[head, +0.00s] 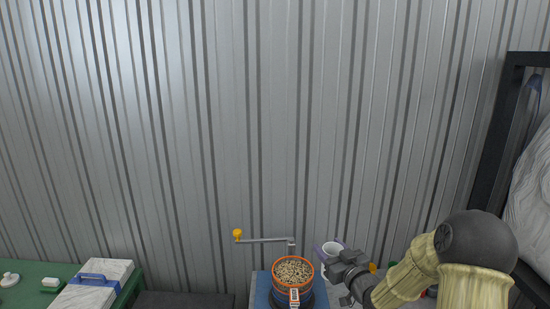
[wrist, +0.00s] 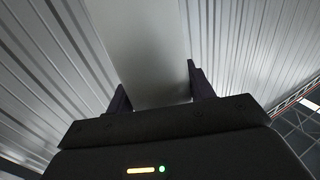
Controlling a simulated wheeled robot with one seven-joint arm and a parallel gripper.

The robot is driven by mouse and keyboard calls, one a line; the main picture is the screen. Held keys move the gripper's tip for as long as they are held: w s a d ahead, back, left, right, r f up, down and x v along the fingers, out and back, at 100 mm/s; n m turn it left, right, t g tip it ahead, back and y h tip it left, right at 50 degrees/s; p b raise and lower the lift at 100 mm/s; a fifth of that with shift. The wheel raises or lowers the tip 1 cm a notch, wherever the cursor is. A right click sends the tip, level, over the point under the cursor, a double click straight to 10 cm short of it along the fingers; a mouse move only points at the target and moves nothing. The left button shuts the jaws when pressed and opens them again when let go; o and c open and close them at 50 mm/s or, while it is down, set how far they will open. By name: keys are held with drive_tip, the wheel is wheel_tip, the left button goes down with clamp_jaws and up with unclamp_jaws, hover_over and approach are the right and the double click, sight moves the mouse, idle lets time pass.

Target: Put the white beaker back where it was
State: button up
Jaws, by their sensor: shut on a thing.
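The white beaker (head: 332,247) is in my gripper (head: 335,257), in the air just right of the orange-rimmed container in the head view. Its open rim faces up toward the head camera, and its lower part is largely hidden by the gripper. In the wrist view, the beaker's pale smooth wall (wrist: 145,50) stands between the two dark fingers (wrist: 158,92), which are shut on it from both sides. I cannot tell what lies directly under the beaker.
The orange-rimmed container (head: 293,271), full of pale grains, stands on a blue base (head: 262,287) with a crank (head: 263,240) and yellow knob behind it. A dark frame (head: 492,140) stands at right.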

drive_tip(key=s+f+m+h+b, duration=0.2)
drive_tip(key=s+f, duration=0.3)
drive_tip(key=f, duration=1)
drive_tip(key=s+f+m+t+h+b, duration=0.1)
drive_tip(key=s+f+h, duration=0.3)
drive_tip(key=f, duration=1.1)
drive_tip(key=shift+s+f+m+h+b, duration=0.4)
drive_tip(key=shift+s+m+b, duration=0.35)
drive_tip(key=shift+s, duration=0.15)
drive_tip(key=s+f, duration=0.4)
drive_tip(key=f, duration=0.1)
drive_tip(key=shift+s+f, duration=0.2)
drive_tip(key=shift+s, duration=0.05)
drive_tip(key=shift+a+f, duration=0.1)
drive_tip(key=shift+w, duration=0.2)
